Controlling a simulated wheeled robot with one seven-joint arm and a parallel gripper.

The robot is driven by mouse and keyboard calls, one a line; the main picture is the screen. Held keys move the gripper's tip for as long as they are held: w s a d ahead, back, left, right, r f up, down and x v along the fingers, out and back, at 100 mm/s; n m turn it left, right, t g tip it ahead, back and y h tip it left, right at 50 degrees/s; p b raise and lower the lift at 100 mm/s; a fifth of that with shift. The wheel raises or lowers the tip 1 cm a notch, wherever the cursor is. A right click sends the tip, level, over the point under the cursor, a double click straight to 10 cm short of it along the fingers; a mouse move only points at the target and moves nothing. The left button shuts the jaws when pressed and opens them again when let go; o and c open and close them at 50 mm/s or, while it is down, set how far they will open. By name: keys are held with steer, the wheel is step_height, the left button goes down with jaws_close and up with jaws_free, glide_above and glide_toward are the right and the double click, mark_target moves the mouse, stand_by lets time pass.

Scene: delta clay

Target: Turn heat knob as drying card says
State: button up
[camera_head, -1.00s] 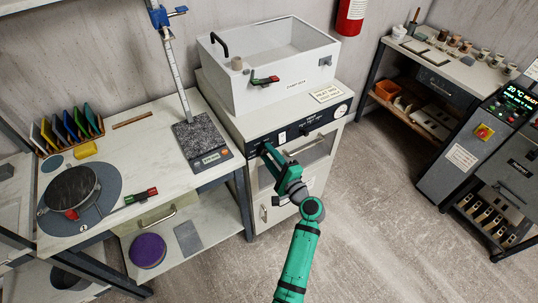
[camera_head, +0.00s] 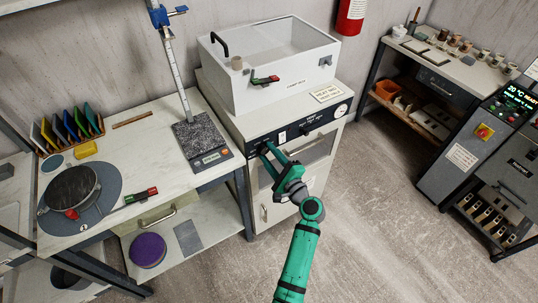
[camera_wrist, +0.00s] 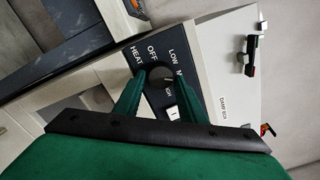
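The drying cabinet (camera_head: 285,190) has a dark control panel (camera_head: 308,129). The heat knob (camera_wrist: 160,76) is dark and round, with HEAT, OFF, LOW and an M-word printed around it in the wrist view. My gripper (camera_wrist: 160,80) has its two green fingers on either side of this knob and appears closed on it. In the head view my gripper (camera_head: 264,151) reaches the panel's left end and hides the knob. The knob's pointer setting cannot be made out. A cream card (camera_head: 326,94) lies on the cabinet top; its small print is not surely readable.
A white damp box (camera_head: 268,70) with a red-and-black latch stands on the cabinet. Right of the heat knob are a white switch (camera_head: 282,136) and another knob (camera_head: 306,131). A scale (camera_head: 203,145) sits on the left bench. The floor at right is clear.

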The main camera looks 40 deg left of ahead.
steer(key=shift+o, duration=0.8)
steer(key=v, duration=1)
steer(key=shift+s+d, duration=0.15)
steer(key=shift+d, duration=0.25)
steer(key=s+d+f+t+h, duration=0.2)
steer(key=s+d+f+h, duration=0.15)
steer(key=f, duration=0.25)
steer(key=s+d+f+t+h, duration=0.2)
steer(key=s+d+f+h, duration=0.15)
steer(key=d+f, duration=0.2)
steer(key=s+d+f+n+t+h, duration=0.1)
steer(key=s+d+f+h, duration=0.35)
steer(key=s+d, duration=0.45)
steer(key=s+d+r+n+t+h, duration=0.2)
steer(key=s+d+r+n+h, duration=0.25)
steer(key=s, duration=0.45)
steer(key=s+d+r+n+t, duration=0.1)
steer(key=s+d+r+n, duration=0.3)
steer(key=s+r, duration=0.4)
step_height(320, 180, up, 3)
steer(key=shift+s+d+r+n+h, duration=0.2)
steer(key=shift+s+n+h, duration=0.1)
steer(key=shift+n, duration=0.25)
